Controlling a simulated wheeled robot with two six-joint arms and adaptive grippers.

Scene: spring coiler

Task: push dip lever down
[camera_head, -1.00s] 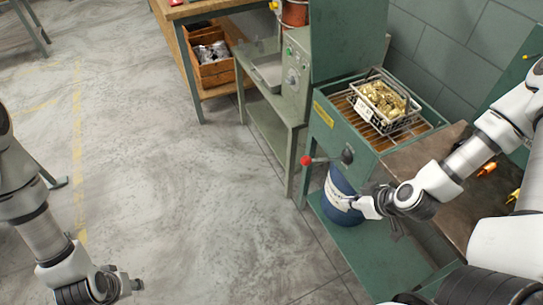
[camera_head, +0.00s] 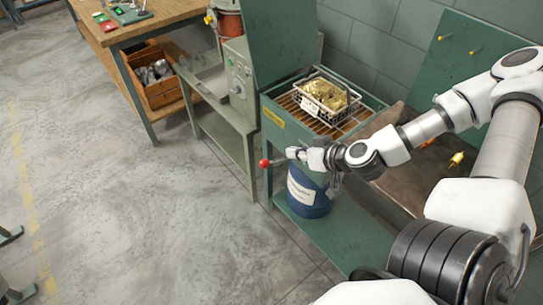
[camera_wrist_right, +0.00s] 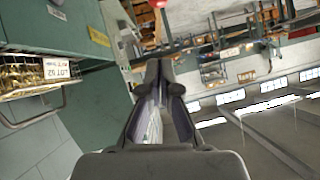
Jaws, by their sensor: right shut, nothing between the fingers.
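The dip lever's red ball knob (camera_head: 265,163) sticks out to the left of the green dip tank (camera_head: 283,122). My right gripper (camera_head: 292,153) is shut and empty, with its tip just right of the knob and slightly above it. Whether it touches the lever rod is hard to tell, since the gripper and wrist cover the lever's pivot. In the right wrist view the closed fingers (camera_wrist_right: 165,80) point toward the red knob (camera_wrist_right: 158,3) at the top edge. My left gripper (camera_head: 22,294) is only partly visible at the bottom left corner, and its jaws are unclear.
A wire basket of brass parts (camera_head: 325,98) sits on the tank's rack. A blue drum (camera_head: 308,198) stands on the shelf below. A brown bench top (camera_head: 385,165) lies to the right, under my arm.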

